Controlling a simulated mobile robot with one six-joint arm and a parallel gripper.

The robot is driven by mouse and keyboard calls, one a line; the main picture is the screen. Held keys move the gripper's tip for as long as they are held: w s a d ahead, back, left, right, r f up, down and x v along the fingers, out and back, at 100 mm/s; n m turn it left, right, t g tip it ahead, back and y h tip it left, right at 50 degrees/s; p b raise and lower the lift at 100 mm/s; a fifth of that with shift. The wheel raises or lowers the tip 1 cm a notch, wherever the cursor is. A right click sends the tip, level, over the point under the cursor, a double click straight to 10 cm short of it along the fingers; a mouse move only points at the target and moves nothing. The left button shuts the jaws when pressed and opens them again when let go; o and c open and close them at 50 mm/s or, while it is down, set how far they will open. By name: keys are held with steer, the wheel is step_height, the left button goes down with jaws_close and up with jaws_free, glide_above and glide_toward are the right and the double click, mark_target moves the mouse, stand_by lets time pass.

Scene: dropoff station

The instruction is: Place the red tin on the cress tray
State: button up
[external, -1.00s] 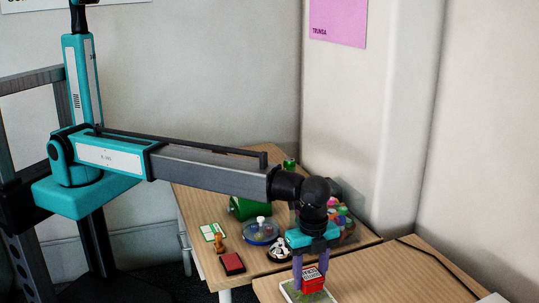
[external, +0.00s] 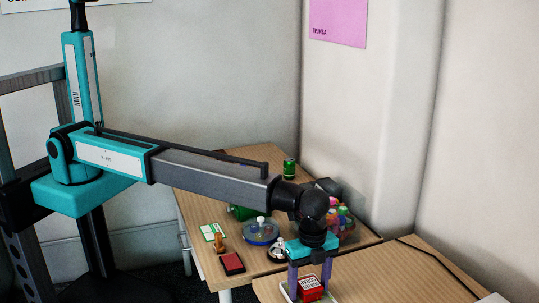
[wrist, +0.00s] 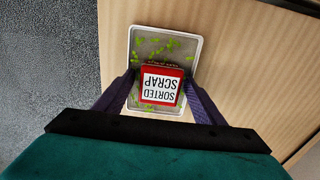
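The red tin (external: 310,289), with a white label reading SORTED SCRAP, rests on the cress tray. It also shows in the wrist view (wrist: 162,88), where its label appears upside down. The cress tray (wrist: 197,58) is a pale tray with green sprouts, mostly under the tin and gripper in the external view. My gripper (external: 310,283) points down over the tray, its purple fingers on either side of the tin. In the wrist view the fingers (wrist: 161,86) look spread, with narrow gaps to the tin. The fingers hide parts of the tray.
A cable (external: 443,263) crosses the front table, otherwise mostly clear.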

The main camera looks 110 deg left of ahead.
mark_target(309, 283)
step_height(309, 283, up, 12)
steer(key=b, duration=0.2)
steer(key=shift+r, duration=0.15)
stand_by(0.6)
stand_by(0.5)
